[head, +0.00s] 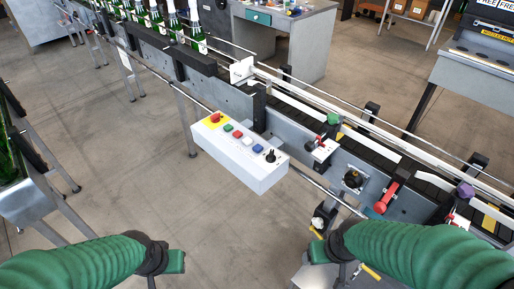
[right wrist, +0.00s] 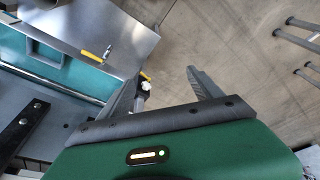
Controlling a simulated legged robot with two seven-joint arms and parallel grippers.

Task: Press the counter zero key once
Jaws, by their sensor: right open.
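A white control box (head: 240,153) is fixed to the near side of the conveyor in the head view. Its sloped top carries a red mushroom button on yellow (head: 215,117), a green button (head: 228,128), a red button (head: 238,135), a white button (head: 248,142), a blue button (head: 258,149) and a black knob (head: 271,156). I cannot read which one is the counter zero key. My left gripper (head: 176,262) is below and left of the box, apart from it; its fingers are not clear. My right gripper (right wrist: 165,88) is open and empty, below and right of the box.
The conveyor (head: 310,118) runs diagonally, with green bottles (head: 160,20) at its upper left. Open floor (head: 130,190) lies left of the box.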

